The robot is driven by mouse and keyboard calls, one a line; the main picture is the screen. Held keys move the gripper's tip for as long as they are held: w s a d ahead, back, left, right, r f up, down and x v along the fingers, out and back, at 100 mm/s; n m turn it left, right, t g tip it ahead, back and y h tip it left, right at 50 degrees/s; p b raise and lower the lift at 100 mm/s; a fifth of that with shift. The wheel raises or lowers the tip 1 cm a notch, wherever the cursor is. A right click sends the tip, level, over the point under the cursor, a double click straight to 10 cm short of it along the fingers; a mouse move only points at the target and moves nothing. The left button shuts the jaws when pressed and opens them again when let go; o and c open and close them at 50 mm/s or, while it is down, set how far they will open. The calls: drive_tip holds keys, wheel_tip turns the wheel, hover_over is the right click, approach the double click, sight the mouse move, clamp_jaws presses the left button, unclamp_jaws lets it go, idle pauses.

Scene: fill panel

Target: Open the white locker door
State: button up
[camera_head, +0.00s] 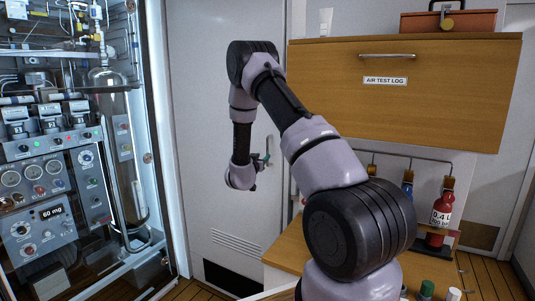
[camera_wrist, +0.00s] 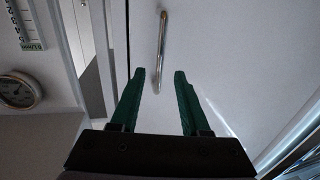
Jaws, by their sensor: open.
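The white locker door (camera_head: 208,190) stands upright and looks shut in the head view, with a vent grille low on it. Its metal bar handle (camera_wrist: 163,35) shows in the wrist view. In the head view the handle (camera_head: 269,146) is a small part near the door's right side, partly behind my gripper. My gripper (camera_head: 262,159) is in front of the door at handle height. In the wrist view its two green fingers (camera_wrist: 159,74) are open, and the handle's lower end appears between their tips. I cannot tell whether either finger touches it.
A lit instrument panel (camera_head: 45,195) behind a frame stands at the left. At the right hangs a wooden cabinet (camera_head: 440,110) marked "AIR TEST LOG", above a wooden counter (camera_head: 290,247) and a red bottle (camera_head: 441,215). A gauge (camera_wrist: 18,92) shows in the wrist view.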

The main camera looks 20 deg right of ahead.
drive_tip(key=x, duration=0.8)
drive_tip(key=shift+w, duration=0.1)
drive_tip(key=shift+d, duration=0.1)
clamp_jaws()
idle(1.1)
